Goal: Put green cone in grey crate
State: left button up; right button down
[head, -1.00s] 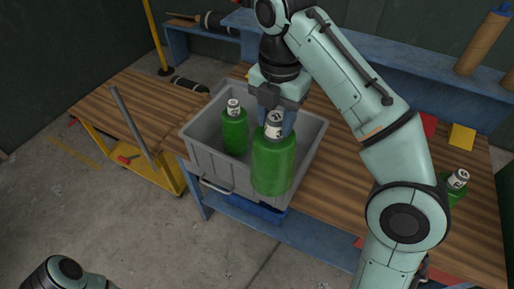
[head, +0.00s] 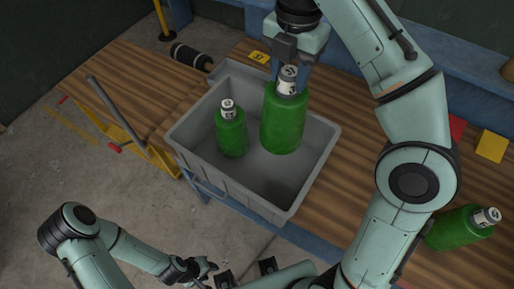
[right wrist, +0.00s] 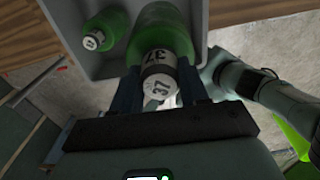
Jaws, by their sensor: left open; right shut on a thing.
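No plain cone shows; the green pieces are bottle-shaped with white numbered necks. My right gripper (head: 289,76) is shut on the neck of one green piece (head: 283,125), held upright within the outline of the grey crate (head: 312,185). I cannot tell if its base touches the crate floor. The right wrist view also shows this piece (right wrist: 160,40) between the fingers, its neck marked 37. A second green piece (head: 231,135) stands in the crate to its left. A third (head: 458,229) lies tilted on the bench at right. My left gripper (head: 207,268) is low, empty and open, away from the crate.
The wooden bench (head: 345,190) carries the crate, with yellow (head: 492,146) and red cards at right. A black roll (head: 190,56) lies behind the crate. A grey bar (head: 118,115) rises at the left. The crate's front right interior is free.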

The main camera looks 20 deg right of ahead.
aim_at(286, 104)
jog(key=shift+f, duration=0.3)
jog(key=f+b, duration=0.1)
jog(key=f, duration=0.1)
jog(key=f+b, duration=0.2)
jog(key=f, duration=0.1)
jog(key=f+b, duration=0.1)
jog(key=f, duration=0.1)
jog(key=shift+s+f+b, duration=0.25)
jog(key=shift+s+b, duration=0.05)
jog(key=shift+b, duration=0.05)
jog(key=f+b, duration=0.1)
jog(key=f, duration=0.2)
jog(key=f+b, duration=0.1)
jog(key=f, duration=0.2)
jog(key=shift+w+f+b, duration=0.2)
jog(key=shift+f+b, duration=0.15)
jog(key=shift+b, duration=0.05)
pick_arm(q)
notch_tip(286, 104, down, 9)
jog(key=s+b, duration=0.1)
jog(key=s, duration=0.1)
jog(key=shift+s+f+b, duration=0.2)
jog(key=shift+s+b, duration=0.1)
jog(key=shift+s, duration=0.05)
pick_arm(e)
jog(key=shift+f, duration=2.7)
jog(key=c, duration=0.6)
grip_release()
jog(key=shift+o, duration=0.2)
